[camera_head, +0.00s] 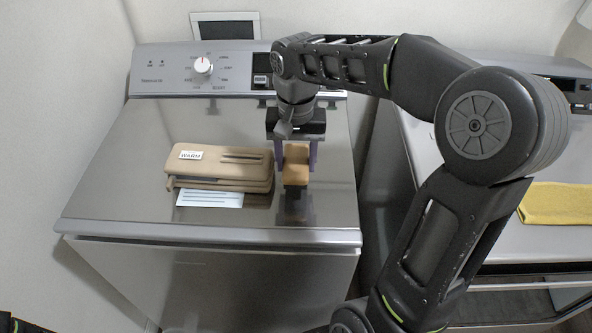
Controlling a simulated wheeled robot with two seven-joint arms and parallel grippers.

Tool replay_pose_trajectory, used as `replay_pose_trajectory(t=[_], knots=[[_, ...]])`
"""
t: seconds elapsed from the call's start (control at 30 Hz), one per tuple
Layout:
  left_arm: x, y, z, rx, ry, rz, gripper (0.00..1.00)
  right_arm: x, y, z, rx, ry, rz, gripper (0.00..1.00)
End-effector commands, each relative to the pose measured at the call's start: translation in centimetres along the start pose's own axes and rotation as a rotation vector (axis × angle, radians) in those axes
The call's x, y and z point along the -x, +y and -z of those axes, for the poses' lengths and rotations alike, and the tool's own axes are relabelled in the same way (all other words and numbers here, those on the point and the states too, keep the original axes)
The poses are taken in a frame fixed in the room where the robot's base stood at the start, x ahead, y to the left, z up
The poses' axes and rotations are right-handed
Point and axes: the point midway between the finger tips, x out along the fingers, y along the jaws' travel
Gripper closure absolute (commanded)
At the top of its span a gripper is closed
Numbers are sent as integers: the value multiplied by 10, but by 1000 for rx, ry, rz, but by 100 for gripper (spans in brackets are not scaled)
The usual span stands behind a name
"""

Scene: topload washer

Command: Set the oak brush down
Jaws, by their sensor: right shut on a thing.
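The oak brush (296,172) is a small tan wooden block with a darker part under it. My right gripper (296,158) points down over the washer lid and is shut on the brush, one finger on each side. The brush is at the right part of the closed washer lid (130,190); I cannot tell whether its underside touches the lid. My left gripper is not in view; only a dark bit of my left arm shows at the bottom left corner.
A tan box labelled WARM (220,165) lies on the lid just left of the brush, with a pale card (210,199) at its front. The control panel (180,70) stands behind. A yellow cloth (556,204) lies on the appliance at right. The lid's left side is clear.

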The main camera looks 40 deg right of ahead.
Motion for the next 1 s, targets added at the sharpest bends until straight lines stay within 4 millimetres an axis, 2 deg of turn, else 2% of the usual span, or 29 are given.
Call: replay_pose_trajectory(t=[0.13, 0.4, 0.77, 0.8, 0.9, 1.0], knots=[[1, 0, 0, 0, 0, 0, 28, -5, 0, 0, 0, -1, 0, 82], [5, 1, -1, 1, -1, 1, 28, -36, 0, -1, 0, -2, 0, 82], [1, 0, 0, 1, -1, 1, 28, -41, 0, 0, 0, 0, 1, 82], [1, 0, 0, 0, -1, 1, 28, -41, 0, 0, 0, 0, 0, 49], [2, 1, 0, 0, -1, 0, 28, -40, 0, 0, 0, 0, 0, 41], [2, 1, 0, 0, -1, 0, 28, -40, 0, 0, 0, -1, 0, 40]])
